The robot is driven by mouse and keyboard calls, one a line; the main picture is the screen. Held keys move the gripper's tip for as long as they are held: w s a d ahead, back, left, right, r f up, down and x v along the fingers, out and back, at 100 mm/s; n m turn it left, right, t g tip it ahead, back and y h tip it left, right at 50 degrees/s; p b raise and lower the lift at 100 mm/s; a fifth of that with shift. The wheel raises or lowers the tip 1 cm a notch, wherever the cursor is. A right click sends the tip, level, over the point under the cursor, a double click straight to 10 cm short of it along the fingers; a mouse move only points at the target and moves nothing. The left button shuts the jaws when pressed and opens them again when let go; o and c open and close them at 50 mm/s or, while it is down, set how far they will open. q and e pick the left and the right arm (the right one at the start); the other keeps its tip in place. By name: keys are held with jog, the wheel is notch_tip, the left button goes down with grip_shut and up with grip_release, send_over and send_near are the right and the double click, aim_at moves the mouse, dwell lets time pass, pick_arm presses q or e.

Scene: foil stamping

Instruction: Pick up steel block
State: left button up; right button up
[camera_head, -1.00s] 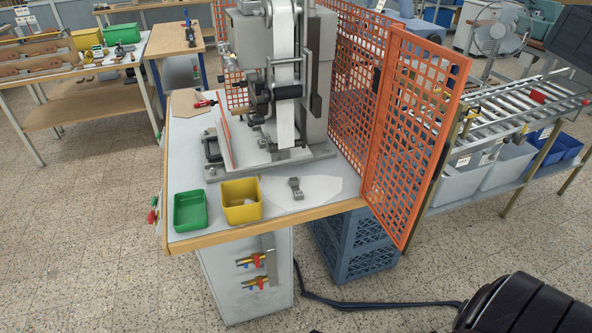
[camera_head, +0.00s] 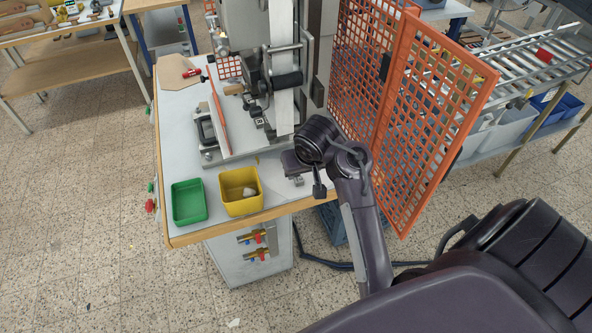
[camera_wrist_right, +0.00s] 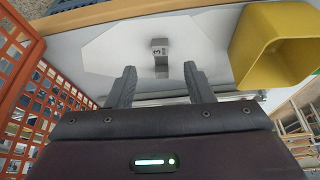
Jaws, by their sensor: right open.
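The steel block (camera_wrist_right: 160,57), a small grey stepped piece marked with a 3, lies on a pale sheet (camera_wrist_right: 105,45) on the table. In the right wrist view it is centred, just beyond and between the fingertips of my open, empty right gripper (camera_wrist_right: 160,70). In the head view the block (camera_head: 296,181) shows only partly beneath my right gripper (camera_head: 297,163), at the table's front. I cannot tell the exact height of the fingers above it. My left gripper is out of view.
A yellow bin (camera_head: 241,207) with a pale piece inside and a green bin (camera_head: 188,203) stand left of the block. The stamping press (camera_head: 240,40) is behind. An orange mesh guard (camera_head: 430,120) stands close to the right of my arm.

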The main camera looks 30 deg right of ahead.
aim_at(299, 178)
jog(key=shift+w+d+f, duration=0.25)
jog(key=shift+w, duration=0.05)
jog(key=shift+x, duration=3.5)
jog(key=shift+w, duration=0.1)
jog(key=shift+c, duration=0.2)
jog(key=shift+r, duration=0.1)
grip_shut()
